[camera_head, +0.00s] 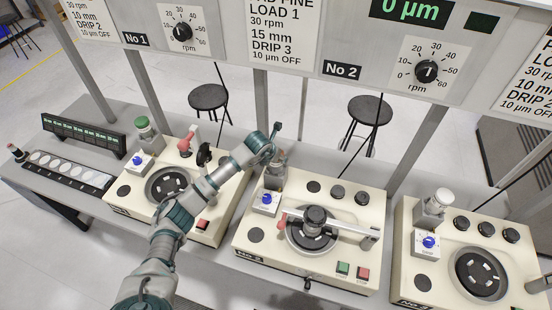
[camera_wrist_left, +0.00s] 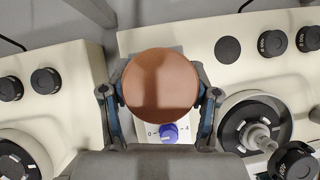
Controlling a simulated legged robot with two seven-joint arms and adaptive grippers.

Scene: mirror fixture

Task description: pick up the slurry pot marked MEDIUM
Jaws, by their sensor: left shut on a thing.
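A pot with a round brown lid (camera_wrist_left: 161,85) sits between the two fingers of my left gripper (camera_wrist_left: 161,104) in the left wrist view. The gripper is shut on it from both sides. In the head view my left gripper (camera_head: 274,160) is at the back left corner of the middle machine, and the pot (camera_head: 273,179) is mostly hidden below it. I cannot read any mark on this pot, nor tell whether it touches its seat. A green-lidded pot (camera_head: 148,131) stands on the left machine and a white-lidded pot (camera_head: 434,206) on the right one. My right gripper is not in view.
The middle machine (camera_head: 250,262) has a blue knob (camera_head: 266,198) in front of the pot and a plate with a holder and arm (camera_head: 313,223) to the right. An upright panel (camera_head: 330,45) spans the back. A sample rack (camera_head: 84,135) lies at the far left.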

